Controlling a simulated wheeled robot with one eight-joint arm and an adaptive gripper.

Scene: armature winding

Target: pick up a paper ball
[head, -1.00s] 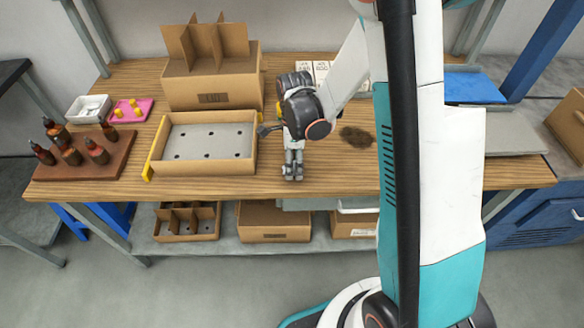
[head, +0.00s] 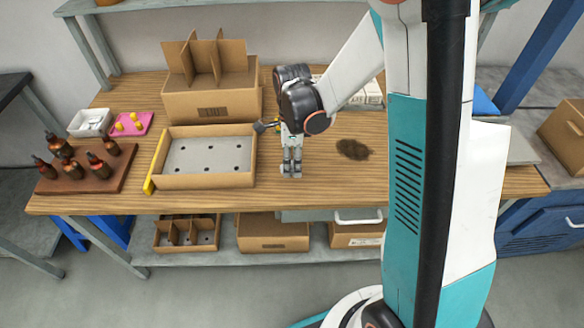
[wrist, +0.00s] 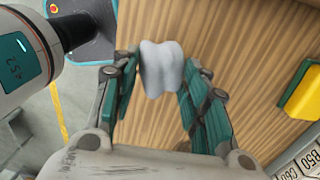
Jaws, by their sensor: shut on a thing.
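The paper ball (wrist: 162,80), a pale, crumpled white lump, sits between the fingertips of my gripper (wrist: 163,62) in the wrist view. The green-padded fingers press on it from both sides, so the gripper is shut on it. In the head view my gripper (head: 291,170) points down over the wooden workbench, right of the open cardboard tray. The ball is too small to make out clearly there, and I cannot tell whether it touches the bench top.
The cardboard tray (head: 205,181) stands just left of my gripper, with a divided box (head: 212,103) behind it. A board of brown bottles (head: 108,183) is at far left. A dark brown patch (head: 353,149) lies to the right. Bare bench lies around the gripper.

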